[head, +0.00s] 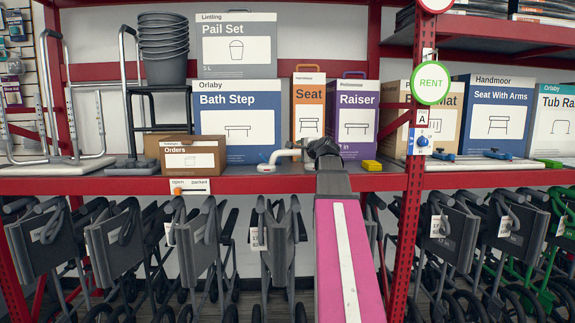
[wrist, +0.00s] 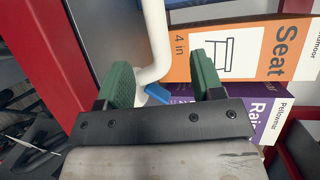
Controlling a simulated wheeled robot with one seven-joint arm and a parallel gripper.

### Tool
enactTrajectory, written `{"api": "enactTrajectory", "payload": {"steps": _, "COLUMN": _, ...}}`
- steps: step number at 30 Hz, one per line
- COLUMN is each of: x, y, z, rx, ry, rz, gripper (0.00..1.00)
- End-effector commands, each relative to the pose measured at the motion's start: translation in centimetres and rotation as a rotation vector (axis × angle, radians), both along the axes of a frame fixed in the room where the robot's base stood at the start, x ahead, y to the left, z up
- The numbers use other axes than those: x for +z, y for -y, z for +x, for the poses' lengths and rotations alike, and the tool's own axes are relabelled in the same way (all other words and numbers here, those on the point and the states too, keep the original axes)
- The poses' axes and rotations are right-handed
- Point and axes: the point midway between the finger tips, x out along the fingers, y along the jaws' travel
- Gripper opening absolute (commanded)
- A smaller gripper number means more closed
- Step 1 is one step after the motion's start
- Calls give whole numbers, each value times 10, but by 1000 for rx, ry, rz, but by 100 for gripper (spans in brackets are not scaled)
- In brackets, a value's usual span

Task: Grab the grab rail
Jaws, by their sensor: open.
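The grab rail (head: 284,154) is a white, bent tube on the red-edged shelf, in front of the Bath Step box. In the head view its right end meets my gripper (head: 322,148), which hides part of it. In the wrist view the white rail (wrist: 155,40) comes down from the top and bends left near the left finger. My gripper (wrist: 160,72) has its two green fingers apart, with the rail showing in the gap between them. I cannot tell whether either finger touches it. A blue piece (wrist: 157,92) shows near the bend.
Bath Step (head: 239,112), Seat (head: 309,100) and Raiser (head: 355,112) boxes stand behind. An Orders carton (head: 190,157) is left of the rail, a yellow block (head: 372,165) right. A red upright (head: 413,200) stands farther right.

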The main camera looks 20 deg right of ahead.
Motion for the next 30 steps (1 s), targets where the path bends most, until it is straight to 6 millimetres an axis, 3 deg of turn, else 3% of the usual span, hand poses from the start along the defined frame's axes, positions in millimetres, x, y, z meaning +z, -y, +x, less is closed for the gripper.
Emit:
{"api": "enactTrajectory", "payload": {"steps": 7, "x": -7, "y": -4, "z": 39, "rx": 2, "ry": -2, "rz": -2, "gripper": 61}}
{"api": "enactTrajectory", "payload": {"steps": 16, "x": -12, "y": -6, "z": 59, "rx": 2, "ry": 0, "rz": -4, "gripper": 61}}
{"api": "enactTrajectory", "payload": {"steps": 24, "x": -22, "y": -6, "z": 94, "rx": 2, "ry": -2, "rz": -3, "gripper": 61}}
{"api": "enactTrajectory", "payload": {"steps": 30, "x": -24, "y": -8, "z": 98, "rx": 1, "ry": 0, "rz": -4, "gripper": 61}}
